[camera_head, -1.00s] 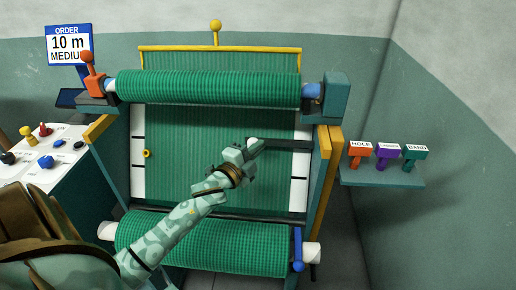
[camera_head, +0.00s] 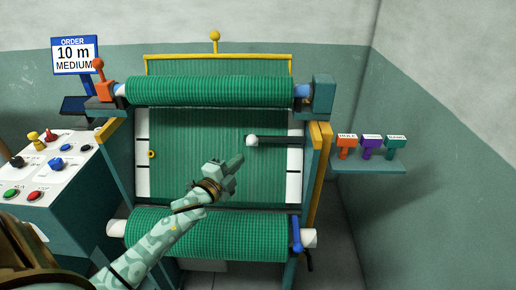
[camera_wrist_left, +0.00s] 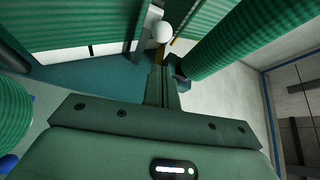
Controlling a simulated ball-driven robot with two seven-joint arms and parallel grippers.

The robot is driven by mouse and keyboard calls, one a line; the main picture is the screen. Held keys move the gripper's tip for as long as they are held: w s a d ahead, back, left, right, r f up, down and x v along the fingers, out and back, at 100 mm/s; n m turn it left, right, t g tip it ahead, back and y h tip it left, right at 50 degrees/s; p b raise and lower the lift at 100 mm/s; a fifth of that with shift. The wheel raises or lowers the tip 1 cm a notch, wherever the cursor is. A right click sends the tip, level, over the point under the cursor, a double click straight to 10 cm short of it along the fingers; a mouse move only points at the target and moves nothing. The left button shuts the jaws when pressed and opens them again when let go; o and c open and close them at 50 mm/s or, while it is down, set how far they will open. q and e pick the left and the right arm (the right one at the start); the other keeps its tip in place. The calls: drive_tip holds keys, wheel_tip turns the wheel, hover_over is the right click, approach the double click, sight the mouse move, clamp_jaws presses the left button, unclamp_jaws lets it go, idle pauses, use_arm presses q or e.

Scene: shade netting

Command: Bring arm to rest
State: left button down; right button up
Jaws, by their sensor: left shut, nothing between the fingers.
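My left arm comes in from the lower left of the head view. Its gripper (camera_head: 236,161) is shut and empty, held in front of the green netting (camera_head: 200,150) that hangs between the two rolls. A dark bar with a white ball knob (camera_head: 252,141) sits just above and to the right of the fingertips, apart from them in the head view. The wrist view shows the shut fingers (camera_wrist_left: 161,72) pointing up the picture, with the white knob (camera_wrist_left: 162,32) beyond them. My right gripper is not in view.
The upper roll (camera_head: 210,91) and lower roll (camera_head: 205,234) span the machine frame. A control panel (camera_head: 45,180) with coloured buttons and knobs stands at left, below an order sign (camera_head: 75,55) reading 10 m MEDIUM. A wall shelf (camera_head: 370,163) with three labelled tools is at right.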

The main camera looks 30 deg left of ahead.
use_arm(q)
drive_tip(key=shift+s+r, duration=0.1)
drive_tip(key=s+d+f+n+g+y, duration=0.3)
drive_tip(key=s+d+f+n+g, duration=0.3)
drive_tip(key=s, duration=0.4)
drive_tip(key=s+d+f+n+g+y, duration=0.25)
drive_tip(key=s+g, duration=0.35)
drive_tip(key=s, duration=0.8)
drive_tip(key=s+d+f+g+h, duration=0.2)
drive_tip(key=s+f, duration=0.1)
drive_tip(key=f, duration=1)
drive_tip(key=s+d+f+g+h, duration=0.1)
drive_tip(key=s+d+f+h, duration=0.15)
drive_tip(key=f, duration=1.05)
drive_tip(key=s+f+n+g+h, duration=0.1)
drive_tip(key=s+f+n+g, duration=0.1)
drive_tip(key=s+f, duration=1.4)
drive_tip(key=s+n, duration=0.1)
drive_tip(key=s, duration=0.2)
drive_tip(key=shift+s+d+g+b, duration=0.15)
drive_tip(key=shift+s+g+b, duration=0.15)
drive_tip(key=shift+s+g, duration=0.1)
